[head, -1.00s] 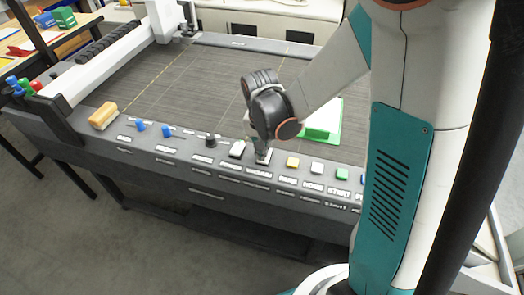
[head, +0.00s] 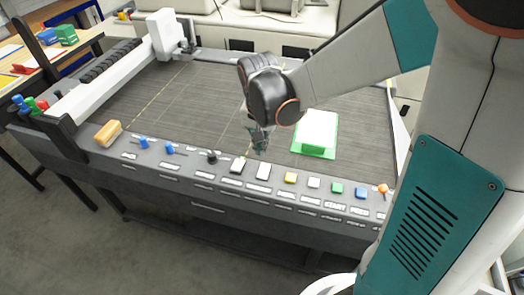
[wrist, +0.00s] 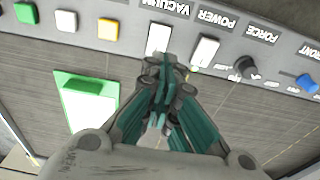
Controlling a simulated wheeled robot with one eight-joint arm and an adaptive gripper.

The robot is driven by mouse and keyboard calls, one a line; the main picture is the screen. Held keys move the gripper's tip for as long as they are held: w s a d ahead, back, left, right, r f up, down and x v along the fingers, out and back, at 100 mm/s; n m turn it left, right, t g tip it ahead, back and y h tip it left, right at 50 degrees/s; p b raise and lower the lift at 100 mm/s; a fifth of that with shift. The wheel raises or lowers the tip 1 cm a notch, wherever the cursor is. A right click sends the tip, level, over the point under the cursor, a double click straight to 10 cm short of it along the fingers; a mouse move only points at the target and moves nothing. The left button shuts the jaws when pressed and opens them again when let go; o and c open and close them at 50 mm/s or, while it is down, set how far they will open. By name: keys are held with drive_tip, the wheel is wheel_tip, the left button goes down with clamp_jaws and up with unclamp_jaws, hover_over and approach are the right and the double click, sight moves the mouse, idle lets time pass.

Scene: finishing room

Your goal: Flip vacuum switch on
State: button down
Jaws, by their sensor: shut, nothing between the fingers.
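The vacuum switch (head: 263,171) is a white rocker on the grey front panel, just right of the similar white power switch (head: 237,166). In the wrist view, the vacuum switch (wrist: 158,40) stands beside the VACUUM label, and the power switch (wrist: 205,52) is to its right. My gripper (head: 259,146) is shut and empty. It hangs above the dark bed, just behind the vacuum switch and apart from it. In the wrist view, its teal fingers (wrist: 160,75) are together and end just below the switch. I cannot tell which way the rocker is tipped.
A yellow button (head: 291,178), a green button (head: 337,188) and other controls line the panel to the right. A black knob (head: 212,157) and blue levers are to the left.

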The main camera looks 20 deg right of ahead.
drive_tip(key=shift+s+a+r, duration=0.1)
drive_tip(key=shift+s+r, duration=0.05)
drive_tip(key=shift+r, duration=1.25)
drive_tip(key=s+d+r+n+t+b, duration=0.1)
drive_tip(key=s+n+t+b, duration=0.5)
drive_tip(key=s, duration=0.8)
drive_tip(key=shift+r+n+y+b, duration=0.3)
drive_tip(key=shift+r+n+b, duration=0.15)
drive_tip(key=shift+r+n, duration=0.2)
drive_tip(key=shift+w+r, duration=0.1)
